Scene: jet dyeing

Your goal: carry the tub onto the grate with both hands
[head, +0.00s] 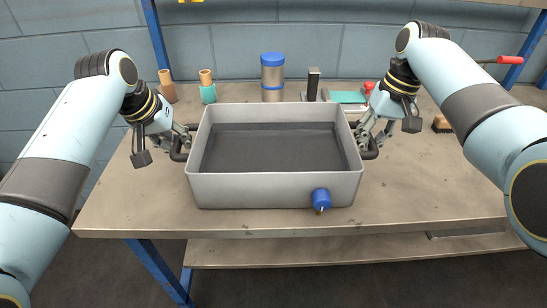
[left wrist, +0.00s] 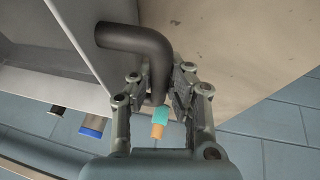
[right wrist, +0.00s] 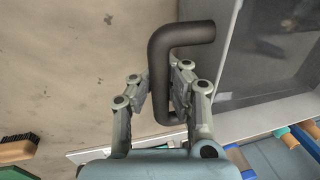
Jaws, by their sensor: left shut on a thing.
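The grey tub (head: 275,190) is an open rectangular box with a dark inside, over the middle of the workbench. I cannot tell for sure whether it rests on the top or hangs just above it. A blue knob (head: 321,198) is on its front wall. My left gripper (head: 181,146) is shut on the tub's left handle, a bent dark bar (left wrist: 148,45). My right gripper (head: 369,146) is at the right handle (right wrist: 160,65), its fingers close against both sides of the bar. I see no grate in any view.
The wooden bench top (head: 430,185) is clear left and right of the tub. A brush (right wrist: 17,148) lies right. Blue posts flank the bench.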

